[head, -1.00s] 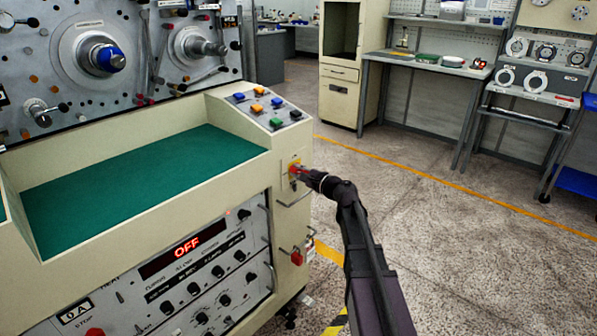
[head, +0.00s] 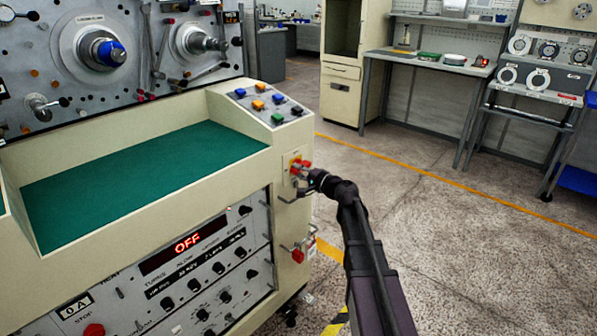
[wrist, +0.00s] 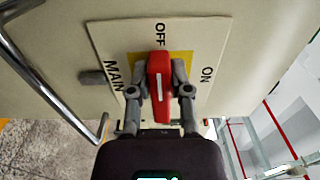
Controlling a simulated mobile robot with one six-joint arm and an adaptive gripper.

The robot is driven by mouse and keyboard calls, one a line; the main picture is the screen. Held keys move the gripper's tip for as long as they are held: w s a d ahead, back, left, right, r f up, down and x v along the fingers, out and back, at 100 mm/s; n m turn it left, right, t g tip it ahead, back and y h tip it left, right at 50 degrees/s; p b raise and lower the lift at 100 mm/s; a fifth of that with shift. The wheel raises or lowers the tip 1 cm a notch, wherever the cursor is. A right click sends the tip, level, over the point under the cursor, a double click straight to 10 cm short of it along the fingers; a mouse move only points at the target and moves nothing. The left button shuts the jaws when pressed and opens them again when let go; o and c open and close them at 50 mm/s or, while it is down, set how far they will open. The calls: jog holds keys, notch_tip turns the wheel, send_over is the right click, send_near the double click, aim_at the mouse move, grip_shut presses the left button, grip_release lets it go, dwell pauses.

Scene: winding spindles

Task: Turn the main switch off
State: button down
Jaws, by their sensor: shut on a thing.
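The main switch is a red handle (wrist: 159,85) with a white line, on a yellow square and a pale plate (wrist: 205,45) lettered OFF, ON and MAIN. In the wrist view the handle's white line points towards OFF. My gripper (wrist: 160,88) has one grey finger on each side of the handle and is shut on it. In the head view the red handle (head: 300,165) shows on the console's right end face, with my gripper (head: 306,180) at its lower side. The fingertips are small there.
The console's display (head: 187,243) reads OFF in red. A metal rail (wrist: 55,85) runs close to the left of the switch in the wrist view. A sloped button panel (head: 267,105) sits above. The floor to the right is open, with workbenches (head: 425,60) behind.

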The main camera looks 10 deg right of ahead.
jog(key=shift+w+r, duration=0.15)
jog(key=shift+w, duration=0.3)
jog(key=c, duration=0.6)
grip_release()
jog(key=shift+o, duration=0.2)
jog(key=shift+s, duration=0.15)
jog(key=shift+s, duration=0.15)
jog(key=shift+v, duration=0.8)
jog(key=v, duration=1)
jog(key=shift+d, duration=0.1)
